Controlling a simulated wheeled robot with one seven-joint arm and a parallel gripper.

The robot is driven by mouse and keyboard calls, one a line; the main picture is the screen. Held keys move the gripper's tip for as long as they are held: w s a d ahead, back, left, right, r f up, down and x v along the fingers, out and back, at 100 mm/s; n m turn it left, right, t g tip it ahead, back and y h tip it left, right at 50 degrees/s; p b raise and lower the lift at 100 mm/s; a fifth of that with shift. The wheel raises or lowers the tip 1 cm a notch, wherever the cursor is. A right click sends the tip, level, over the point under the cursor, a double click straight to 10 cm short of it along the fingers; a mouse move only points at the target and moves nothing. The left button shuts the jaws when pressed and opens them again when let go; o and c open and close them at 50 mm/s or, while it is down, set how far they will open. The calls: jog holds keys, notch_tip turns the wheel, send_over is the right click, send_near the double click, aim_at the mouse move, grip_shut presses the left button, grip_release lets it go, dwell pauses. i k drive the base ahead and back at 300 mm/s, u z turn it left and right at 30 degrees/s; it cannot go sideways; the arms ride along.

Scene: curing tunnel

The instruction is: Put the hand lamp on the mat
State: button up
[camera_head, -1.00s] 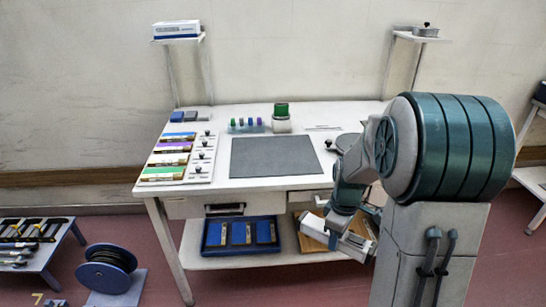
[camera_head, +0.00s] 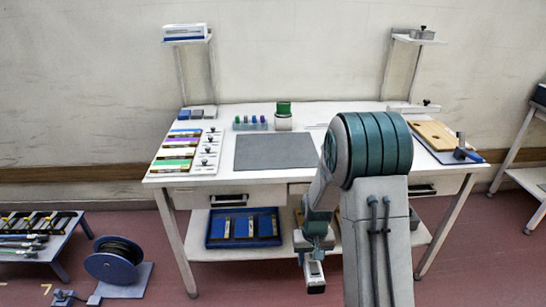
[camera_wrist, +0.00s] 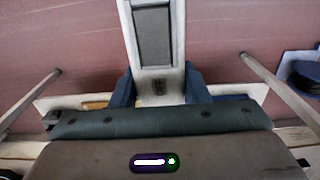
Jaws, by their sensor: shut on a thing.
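The hand lamp shows as a pale, long body with a dark grey panel (camera_wrist: 152,35) in the wrist view. My gripper (camera_wrist: 158,88) is shut on it, with a blue finger on each side. In the head view the lamp (camera_head: 314,276) hangs below my gripper (camera_head: 313,252), in front of the workbench and lower than its top. The mat (camera_head: 275,152) is a flat dark grey rectangle in the middle of the bench top, with nothing on it. My gripper is apart from the mat, below and to its right in the picture.
The workbench (camera_head: 225,180) carries a rack of coloured blocks (camera_head: 178,150) at left, a green-topped container (camera_head: 283,117) behind the mat, and a wooden board (camera_head: 438,136) at right. A blue tray (camera_head: 212,240) sits on the lower shelf. A cable reel (camera_head: 113,262) stands on the floor at left.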

aim_at(243, 148)
jog(key=k, duration=0.25)
jog(key=z, duration=0.7)
jog(key=i, duration=0.8)
jog(key=u, duration=0.7)
